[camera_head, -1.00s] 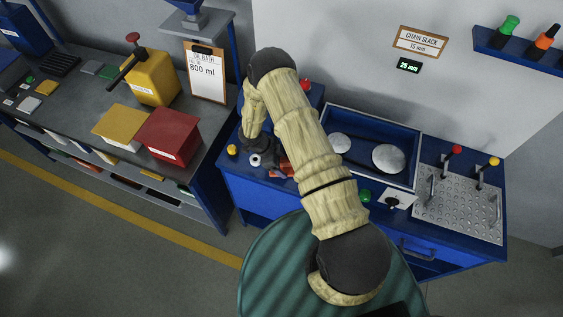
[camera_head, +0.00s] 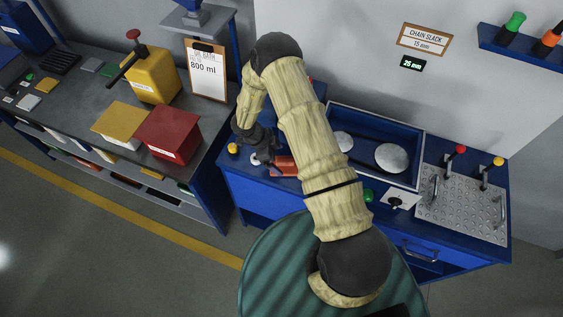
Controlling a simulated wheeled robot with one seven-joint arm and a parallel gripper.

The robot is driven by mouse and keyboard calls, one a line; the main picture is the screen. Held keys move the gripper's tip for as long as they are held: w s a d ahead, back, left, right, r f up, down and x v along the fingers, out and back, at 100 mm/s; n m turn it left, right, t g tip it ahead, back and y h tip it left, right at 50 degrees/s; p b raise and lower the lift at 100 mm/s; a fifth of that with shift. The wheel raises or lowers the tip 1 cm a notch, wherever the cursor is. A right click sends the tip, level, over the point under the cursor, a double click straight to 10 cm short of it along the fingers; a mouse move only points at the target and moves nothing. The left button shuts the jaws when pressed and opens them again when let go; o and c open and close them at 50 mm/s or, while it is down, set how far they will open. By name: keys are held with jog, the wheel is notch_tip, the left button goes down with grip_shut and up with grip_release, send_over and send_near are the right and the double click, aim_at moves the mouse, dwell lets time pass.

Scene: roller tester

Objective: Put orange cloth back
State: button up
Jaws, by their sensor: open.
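The orange cloth (camera_head: 284,166) lies at the left end of the blue bench, partly hidden behind my arm. It looks like a small folded red-orange piece. My gripper (camera_head: 262,158) is open and just left of the cloth, low over the bench top. Its fingers are small and dark here, and I cannot tell whether they touch the cloth.
A grey side bench (camera_head: 75,105) holds a red box (camera_head: 168,134) and a yellow canister (camera_head: 153,78).

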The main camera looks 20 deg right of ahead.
jog(key=b+v, duration=0.2)
jog(key=v, duration=0.6)
jog(key=w+d+r+n+t+y, duration=0.1)
jog(key=w+d+r+n+t, duration=0.1)
jog(key=w+r+n+t, duration=0.5)
notch_tip(320, 180, up, 11)
jog(key=s+a+n+t+y, duration=0.1)
jog(key=s+n+t+y, duration=0.1)
jog(key=n+y, duration=0.25)
jog(key=s+d+r+n+g, duration=0.2)
jog(key=s+n, duration=0.2)
jog(key=s, duration=0.6)
jog(key=s+d+r+n+g, duration=0.2)
jog(key=s+n, duration=0.3)
jog(key=s, duration=0.6)
jog(key=shift+d+r+g, duration=0.15)
jog(key=shift+d+g, duration=0.15)
jog(key=shift+g, duration=0.1)
